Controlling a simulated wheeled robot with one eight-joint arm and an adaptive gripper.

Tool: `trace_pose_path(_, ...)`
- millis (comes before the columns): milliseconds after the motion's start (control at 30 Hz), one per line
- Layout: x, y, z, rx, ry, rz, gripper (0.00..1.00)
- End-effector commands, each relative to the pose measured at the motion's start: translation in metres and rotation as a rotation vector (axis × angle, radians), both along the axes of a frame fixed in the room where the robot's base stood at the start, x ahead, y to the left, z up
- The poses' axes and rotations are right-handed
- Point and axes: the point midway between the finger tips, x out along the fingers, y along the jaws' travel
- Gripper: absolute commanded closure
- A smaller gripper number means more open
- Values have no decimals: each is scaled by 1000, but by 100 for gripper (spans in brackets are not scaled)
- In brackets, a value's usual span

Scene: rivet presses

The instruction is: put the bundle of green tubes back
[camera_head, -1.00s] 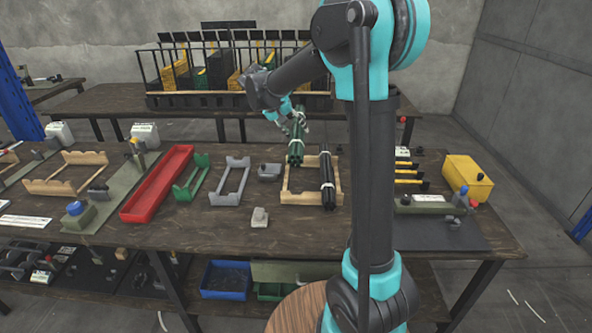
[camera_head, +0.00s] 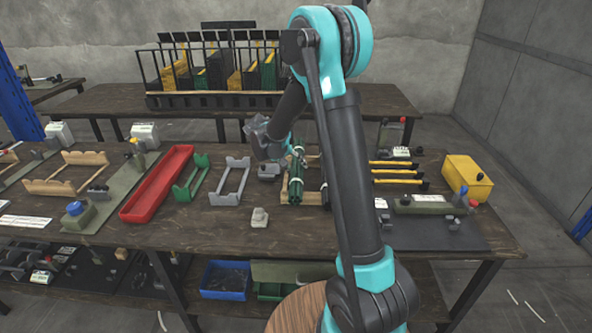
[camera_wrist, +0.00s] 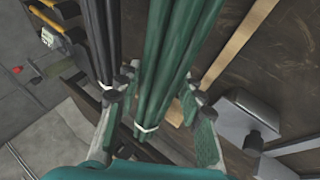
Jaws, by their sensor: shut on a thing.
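The bundle of green tubes (camera_head: 297,183), with white bands, lies lengthwise over the left part of a wooden cradle (camera_head: 312,199). I cannot tell whether it rests on the cradle or hangs just above. My gripper (camera_head: 297,152) is at the bundle's far part, partly hidden by my arm. In the wrist view my gripper (camera_wrist: 155,88) has its fingers on both sides of the green tubes (camera_wrist: 168,48), shut on them. A bundle of black tubes (camera_wrist: 98,38) runs beside them on the left; in the head view my arm mostly hides it.
A grey cradle (camera_head: 231,178), a green cradle (camera_head: 190,180) and a red tray (camera_head: 157,185) stand to the left. A small grey block (camera_head: 259,217) is in front. Yellow-handled tools (camera_head: 395,174) and a yellow box (camera_head: 467,178) are to the right.

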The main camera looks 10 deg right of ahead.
Motion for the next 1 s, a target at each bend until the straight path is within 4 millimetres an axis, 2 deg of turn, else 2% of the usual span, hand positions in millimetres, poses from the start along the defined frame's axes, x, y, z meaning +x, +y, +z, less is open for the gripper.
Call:
trace_pose_path(133, 0, 0, -14, -1, -1, 0, 100)
trace_pose_path(567, 0, 0, -19, -1, -1, 0, 100)
trace_pose_path(600, 0, 0, -19, 0, 0, 0, 57)
trace_pose_path(733, 0, 0, -18, 0, 0, 0, 41)
trace_pose_path(1000, 0, 0, -18, 0, 0, 0, 41)
